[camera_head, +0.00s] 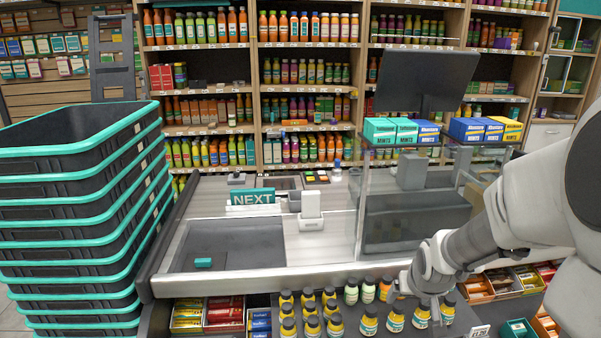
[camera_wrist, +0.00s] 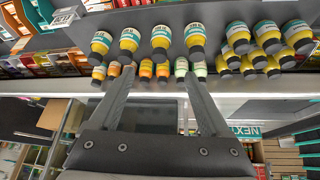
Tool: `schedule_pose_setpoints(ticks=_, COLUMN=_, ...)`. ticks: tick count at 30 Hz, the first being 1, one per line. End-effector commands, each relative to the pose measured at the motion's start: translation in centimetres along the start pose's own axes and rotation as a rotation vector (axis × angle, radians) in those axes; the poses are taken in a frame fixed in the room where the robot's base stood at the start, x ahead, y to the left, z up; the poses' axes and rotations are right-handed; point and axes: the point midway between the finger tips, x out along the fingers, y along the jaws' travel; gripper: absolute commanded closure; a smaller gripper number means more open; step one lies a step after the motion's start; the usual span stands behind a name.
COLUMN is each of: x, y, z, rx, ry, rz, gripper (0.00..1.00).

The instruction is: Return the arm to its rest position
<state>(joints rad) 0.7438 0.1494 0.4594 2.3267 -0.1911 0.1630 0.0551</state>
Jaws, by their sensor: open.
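My arm (camera_head: 520,205) reaches in from the right in the head view. My gripper (camera_wrist: 157,80) is open in the wrist view, with its two dark fingers spread and nothing between them. In the head view the gripper (camera_head: 420,290) is low over the bottle shelf, by the counter's front edge, and its fingers are hard to make out. Yellow bottles with dark caps (camera_wrist: 161,38) stand in rows beyond the fingers. Orange bottles (camera_wrist: 145,69) and green-labelled bottles (camera_wrist: 182,68) are close to the fingertips in that view. I cannot tell whether the gripper touches any bottle.
A tall stack of dark crates with teal rims (camera_head: 75,160) stands at the left. A glass case (camera_head: 415,200) bears mint boxes (camera_head: 380,130). Candy boxes (camera_head: 478,287) lie below my arm.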

Motion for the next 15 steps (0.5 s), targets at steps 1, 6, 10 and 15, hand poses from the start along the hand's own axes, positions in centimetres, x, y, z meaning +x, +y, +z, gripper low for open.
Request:
schedule_pose_setpoints(ticks=1, x=-1.5, y=-0.7, z=-0.8, rx=-0.015, ry=0.010, rz=0.008, gripper=0.19)
schedule_pose_setpoints(ticks=6, x=-6.6, y=-2.8, z=-2.6, rx=-0.034, ry=0.039, rz=0.013, gripper=0.19)
schedule_pose_setpoints(ticks=10, x=-10.8, y=-4.9, z=-3.7, rx=-0.034, ry=0.070, rz=-0.023, gripper=0.19)
schedule_pose_setpoints(ticks=15, x=-16.5, y=-7.5, z=-2.6, rx=-0.046, ry=0.087, rz=-0.096, gripper=0.19)
